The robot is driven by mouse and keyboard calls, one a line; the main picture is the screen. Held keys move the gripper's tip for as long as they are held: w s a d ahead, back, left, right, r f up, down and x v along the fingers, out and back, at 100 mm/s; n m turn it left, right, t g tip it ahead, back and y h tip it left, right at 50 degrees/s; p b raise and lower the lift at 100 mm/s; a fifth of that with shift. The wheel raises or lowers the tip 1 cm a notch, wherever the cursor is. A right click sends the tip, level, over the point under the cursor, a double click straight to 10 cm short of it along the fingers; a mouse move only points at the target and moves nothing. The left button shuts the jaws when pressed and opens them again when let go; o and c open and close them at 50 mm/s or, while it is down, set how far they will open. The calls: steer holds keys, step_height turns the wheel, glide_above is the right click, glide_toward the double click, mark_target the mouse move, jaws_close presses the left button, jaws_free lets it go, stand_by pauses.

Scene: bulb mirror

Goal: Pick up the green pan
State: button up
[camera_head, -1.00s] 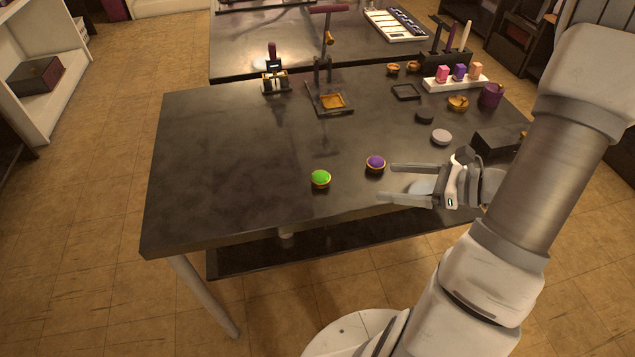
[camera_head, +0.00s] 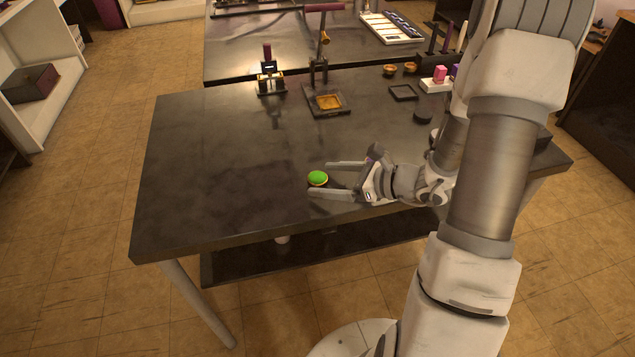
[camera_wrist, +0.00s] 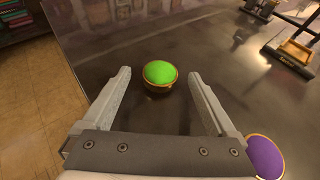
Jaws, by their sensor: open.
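The green pan (camera_head: 317,178) is a small round pan with a gold rim and a bright green top. It sits on the dark table near its front edge. In the wrist view the green pan (camera_wrist: 160,74) lies ahead, between the lines of the two fingers and a little beyond their tips. My gripper (camera_head: 320,179) is open and low over the table, its fingers pointing left at the pan. In the wrist view my gripper (camera_wrist: 160,75) holds nothing.
A purple pan (camera_wrist: 265,157) lies close beside the right finger in the wrist view; my arm hides it in the head view. A press with a gold square plate (camera_head: 327,102) and a smaller stand (camera_head: 269,80) are farther back. The table's left part is clear.

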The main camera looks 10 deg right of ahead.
steer(key=shift+w+a+f, duration=0.25)
steer(key=shift+w+a, duration=0.2)
steer(key=shift+a, duration=0.05)
steer(key=c, duration=1.4)
steer(key=shift+c, duration=0.2)
steer(key=shift+r, duration=0.15)
